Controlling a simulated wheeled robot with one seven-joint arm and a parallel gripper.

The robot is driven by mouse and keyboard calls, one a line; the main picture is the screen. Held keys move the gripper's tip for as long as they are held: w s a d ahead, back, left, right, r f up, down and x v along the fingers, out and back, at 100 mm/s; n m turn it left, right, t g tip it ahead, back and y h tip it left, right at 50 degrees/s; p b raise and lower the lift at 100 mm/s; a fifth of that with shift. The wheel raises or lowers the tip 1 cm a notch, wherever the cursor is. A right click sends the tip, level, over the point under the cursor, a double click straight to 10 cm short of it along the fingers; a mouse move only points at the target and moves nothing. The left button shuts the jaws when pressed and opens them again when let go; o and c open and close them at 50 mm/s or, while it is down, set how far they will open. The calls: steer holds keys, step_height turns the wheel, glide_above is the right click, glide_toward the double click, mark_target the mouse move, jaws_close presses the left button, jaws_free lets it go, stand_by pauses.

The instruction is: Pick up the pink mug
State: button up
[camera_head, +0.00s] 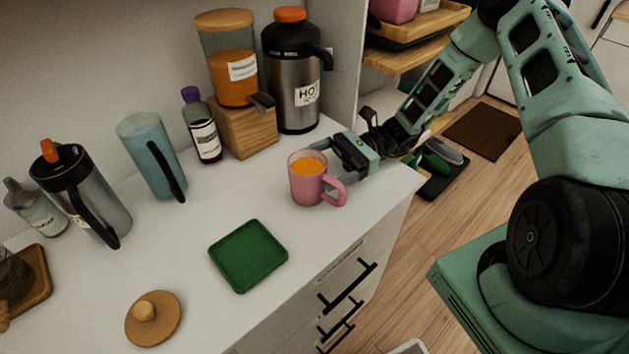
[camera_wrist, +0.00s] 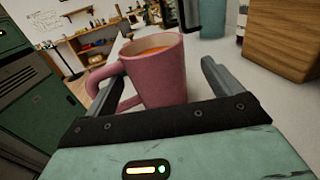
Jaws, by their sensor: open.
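The pink mug (camera_head: 306,184) stands upright on the white counter near its right end, with orange contents and its handle toward the lower right. In the wrist view the mug (camera_wrist: 160,77) is straight ahead, with its handle on the left. My gripper (camera_head: 318,163) is level and low over the counter, at the far right side of the mug. In the wrist view its open fingers (camera_wrist: 170,85) reach out on both sides of the mug. The left finger is partly hidden by the handle. I cannot tell whether either finger touches the mug.
A green square tray (camera_head: 248,257) and a round wooden lid (camera_head: 153,318) lie in front. Behind stand a steel HOT dispenser (camera_head: 296,85), an orange-filled dispenser on a wooden block (camera_head: 247,128), a dark bottle (camera_head: 203,130) and a blue pitcher (camera_head: 148,155). The counter's edge is close right of the mug.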

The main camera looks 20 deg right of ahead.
mark_target(293, 180)
steer(key=shift+s+a+f+p, duration=0.1)
steer(key=shift+s+a+p, duration=0.1)
steer(key=shift+a, duration=0.7)
steer(key=shift+s+a+f+p, duration=0.1)
steer(key=shift+s+a+p, duration=0.05)
steer(key=shift+a, duration=0.7)
steer(key=shift+s+a+f+p, duration=0.1)
steer(key=shift+s+a+p, duration=0.1)
steer(key=shift+a, duration=0.7)
steer(key=shift+w+r, duration=0.1)
steer(key=c, duration=1.5)
